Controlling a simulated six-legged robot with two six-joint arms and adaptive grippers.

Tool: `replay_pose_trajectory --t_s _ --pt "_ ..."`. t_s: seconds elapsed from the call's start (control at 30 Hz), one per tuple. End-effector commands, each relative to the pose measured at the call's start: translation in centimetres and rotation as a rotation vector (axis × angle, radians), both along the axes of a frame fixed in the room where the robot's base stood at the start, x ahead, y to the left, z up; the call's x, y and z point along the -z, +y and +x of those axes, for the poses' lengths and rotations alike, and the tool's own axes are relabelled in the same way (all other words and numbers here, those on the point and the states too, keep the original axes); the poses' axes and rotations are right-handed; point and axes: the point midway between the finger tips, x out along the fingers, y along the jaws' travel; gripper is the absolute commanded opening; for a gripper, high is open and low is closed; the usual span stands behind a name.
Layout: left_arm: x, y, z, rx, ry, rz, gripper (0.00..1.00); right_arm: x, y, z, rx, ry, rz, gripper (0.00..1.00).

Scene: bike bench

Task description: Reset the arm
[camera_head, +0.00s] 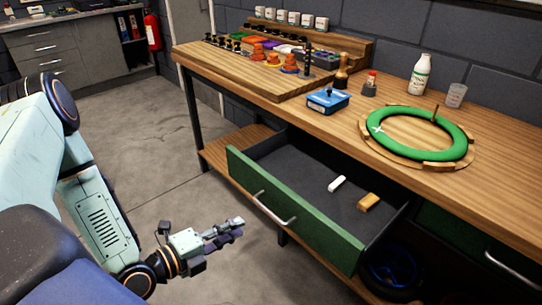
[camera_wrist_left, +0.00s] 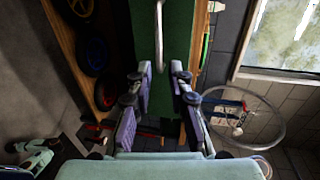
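My left arm comes in from the left in the head view. Its left gripper (camera_head: 238,229) is beside the open drawer (camera_head: 300,205), a little left of the drawer's metal handle (camera_head: 273,208) and apart from it. In the left wrist view the two fingers of the left gripper (camera_wrist_left: 160,78) stand apart with nothing between them. The green drawer front (camera_wrist_left: 178,25) and its handle (camera_wrist_left: 159,30) show beyond the fingertips. My right gripper is in neither view.
The drawer, pulled out from the wooden bench (camera_head: 490,190), holds a white block (camera_head: 337,183) and a tan block (camera_head: 368,201). A green ring (camera_head: 462,148), blue box (camera_head: 328,100) and white bottle (camera_head: 420,75) are on the bench. The floor (camera_head: 150,130) left of the bench is clear.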

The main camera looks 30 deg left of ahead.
Motion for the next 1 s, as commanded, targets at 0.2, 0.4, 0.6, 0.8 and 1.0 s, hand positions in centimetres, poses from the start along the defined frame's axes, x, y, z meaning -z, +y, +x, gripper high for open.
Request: replay_pose_trajectory --t_s 0.2,0.4,0.6,0.8,1.0 --pt "0.0 0.0 0.0 -0.005 0.008 -0.022 0.19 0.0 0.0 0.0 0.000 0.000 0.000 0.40" --pt "1.7 0.2 -0.4 -0.084 0.180 -0.270 0.19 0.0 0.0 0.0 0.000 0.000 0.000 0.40" --pt "5.2 0.3 -1.9 -0.298 0.490 -0.614 0.19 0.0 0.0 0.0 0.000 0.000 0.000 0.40" --pt "8.7 -1.1 -4.4 -0.566 0.804 -0.914 0.19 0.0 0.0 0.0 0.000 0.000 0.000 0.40" --pt "11.4 -3.3 -8.5 -0.926 1.082 -1.136 0.19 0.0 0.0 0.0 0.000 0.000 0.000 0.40"
